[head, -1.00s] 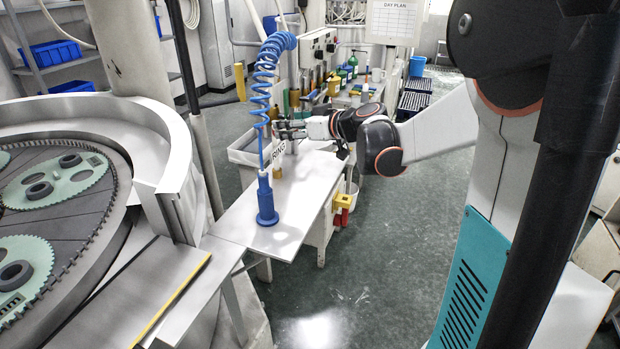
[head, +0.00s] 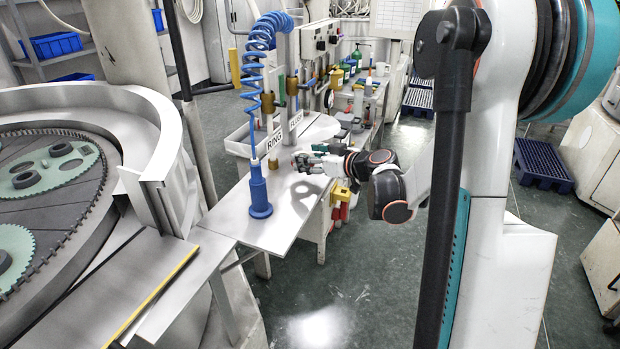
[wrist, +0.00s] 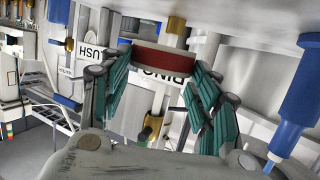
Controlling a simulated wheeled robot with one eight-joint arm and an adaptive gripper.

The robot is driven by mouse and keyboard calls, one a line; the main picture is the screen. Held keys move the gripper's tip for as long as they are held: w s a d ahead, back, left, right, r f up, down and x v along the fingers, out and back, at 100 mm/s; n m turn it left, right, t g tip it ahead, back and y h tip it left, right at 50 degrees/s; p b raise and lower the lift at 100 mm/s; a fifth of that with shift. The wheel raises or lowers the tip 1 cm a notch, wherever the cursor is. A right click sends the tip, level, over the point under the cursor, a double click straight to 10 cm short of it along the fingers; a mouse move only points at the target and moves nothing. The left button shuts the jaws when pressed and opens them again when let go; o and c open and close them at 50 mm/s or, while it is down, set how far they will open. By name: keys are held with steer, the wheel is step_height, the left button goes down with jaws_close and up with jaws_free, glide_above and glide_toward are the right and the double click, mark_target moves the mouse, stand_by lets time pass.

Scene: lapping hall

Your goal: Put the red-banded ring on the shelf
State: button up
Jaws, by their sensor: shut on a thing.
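The red-banded ring (wrist: 158,66) shows edge-on in the wrist view as a dark red band with a pale rim, between the teal fingers. My gripper (wrist: 165,75) is shut on it. In the head view my gripper (head: 302,160) is over the right side of the pale metal shelf (head: 222,214), casting a shadow on it. The ring cannot be made out clearly there. The shelf fills the top of the wrist view (wrist: 255,12). Whether the ring touches the shelf is not clear.
A blue handle (head: 258,190) stands upright on the shelf under a coiled blue hose (head: 262,60), left of my gripper. RING (head: 274,140) and FLUSH (head: 296,121) labels are behind it. Bottles crowd the bench beyond. A lapping machine (head: 150,110) stands at left.

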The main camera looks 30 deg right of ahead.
mark_target(310, 184)
steer(key=shift+f+b, duration=0.65)
steer(key=shift+f, duration=1.9)
steer(key=shift+f, duration=0.15)
steer(key=o, duration=1.2)
steer(key=shift+s+d+r, duration=0.1)
steer(key=shift+s+r, duration=0.2)
steer(key=shift+s, duration=0.05)
steer(key=p+v, duration=0.2)
steer(key=v, duration=0.9)
steer(key=shift+s, duration=0.15)
